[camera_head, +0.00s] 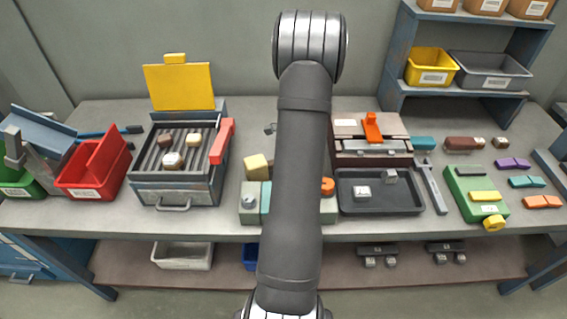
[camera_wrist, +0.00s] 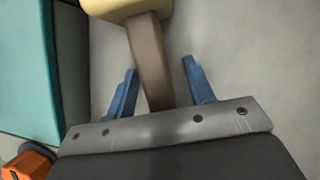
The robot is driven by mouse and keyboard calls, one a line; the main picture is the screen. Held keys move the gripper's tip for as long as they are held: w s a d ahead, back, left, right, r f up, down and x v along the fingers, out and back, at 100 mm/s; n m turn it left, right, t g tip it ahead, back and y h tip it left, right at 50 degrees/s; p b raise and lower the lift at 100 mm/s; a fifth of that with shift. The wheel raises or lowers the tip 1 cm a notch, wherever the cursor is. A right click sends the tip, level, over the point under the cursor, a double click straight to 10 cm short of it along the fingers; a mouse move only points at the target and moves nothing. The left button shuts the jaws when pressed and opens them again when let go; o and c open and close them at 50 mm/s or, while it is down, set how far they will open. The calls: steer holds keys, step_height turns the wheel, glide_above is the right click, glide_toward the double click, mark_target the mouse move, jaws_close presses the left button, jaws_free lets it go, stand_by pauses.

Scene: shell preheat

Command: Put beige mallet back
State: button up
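The beige mallet's head (camera_wrist: 125,8) shows at the top edge of the wrist view, partly cut off. Its brown handle (camera_wrist: 150,60) runs down from the head between the two blue fingers of my gripper (camera_wrist: 160,80). The fingers are open, with bare surface showing between the handle and the right finger; the left finger is closer to it. In the head view a beige block (camera_head: 257,167), apparently the mallet's head, lies behind the green-and-teal block holder (camera_head: 265,200). My arm hides the handle and gripper there.
A teal block (camera_wrist: 28,70) and an orange part (camera_wrist: 28,163) are left of my gripper in the wrist view. On the bench are a grill with a raised yellow lid (camera_head: 180,88), a red bin (camera_head: 93,180), a black tray (camera_head: 380,205) and a green board (camera_head: 463,200).

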steer(key=v, duration=1.7)
steer(key=shift+d+r, duration=0.15)
steer(key=shift+r, duration=0.05)
steer(key=shift+f, duration=0.1)
steer(key=x, duration=1.7)
steer(key=shift+f, duration=0.1)
steer(key=shift+r, duration=0.2)
